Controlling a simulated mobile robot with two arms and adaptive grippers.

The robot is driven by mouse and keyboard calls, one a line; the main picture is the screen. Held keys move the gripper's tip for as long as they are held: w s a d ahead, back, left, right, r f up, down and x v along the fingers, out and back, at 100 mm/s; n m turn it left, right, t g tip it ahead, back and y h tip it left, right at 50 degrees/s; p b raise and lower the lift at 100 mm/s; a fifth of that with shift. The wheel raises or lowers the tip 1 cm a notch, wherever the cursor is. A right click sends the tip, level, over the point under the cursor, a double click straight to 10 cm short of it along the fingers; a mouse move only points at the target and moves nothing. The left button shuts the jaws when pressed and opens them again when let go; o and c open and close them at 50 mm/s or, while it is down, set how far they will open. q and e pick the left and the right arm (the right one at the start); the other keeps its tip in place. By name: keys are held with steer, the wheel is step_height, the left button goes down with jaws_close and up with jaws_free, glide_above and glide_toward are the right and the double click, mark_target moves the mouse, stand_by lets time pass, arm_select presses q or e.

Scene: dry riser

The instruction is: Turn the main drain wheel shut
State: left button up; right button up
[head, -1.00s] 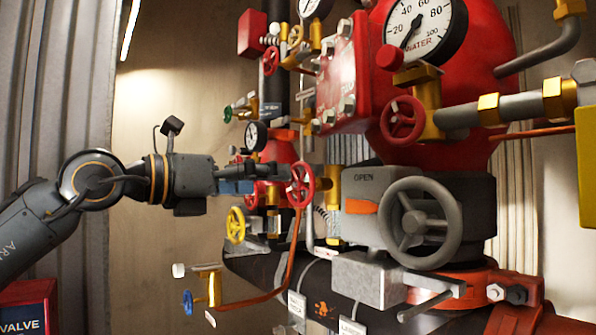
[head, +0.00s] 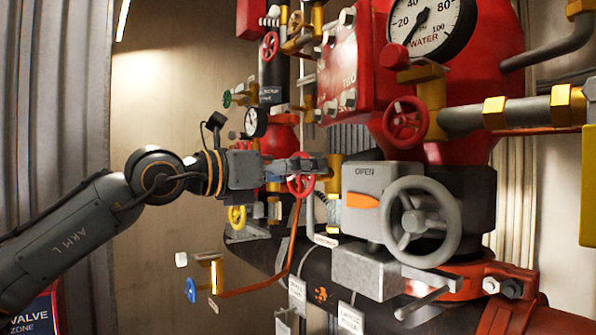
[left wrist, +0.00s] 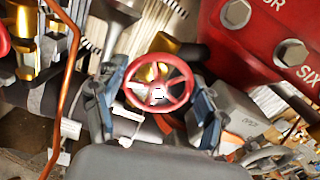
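A small red handwheel (head: 301,188) on a brass valve stands left of the grey gearbox in the head view. No readable label shows whether it is the main drain wheel. My left gripper (head: 308,165) is at this wheel and hides its upper part. In the left wrist view the red wheel (left wrist: 160,84) faces the camera between the two blue-grey fingers of my left gripper (left wrist: 152,108). The fingers are spread to either side of the rim. A gap shows at the left finger; contact at the right finger is unclear. My right gripper is out of view.
A big grey handwheel (head: 420,222) on the gearbox marked OPEN stands to the right. Other red wheels, a yellow wheel (head: 237,217) and a blue wheel (head: 191,290) are near. An orange pipe (head: 288,250) runs below. A red bolted housing (head: 345,70) is above.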

arm_select(q)
steer(key=shift+c, duration=0.7)
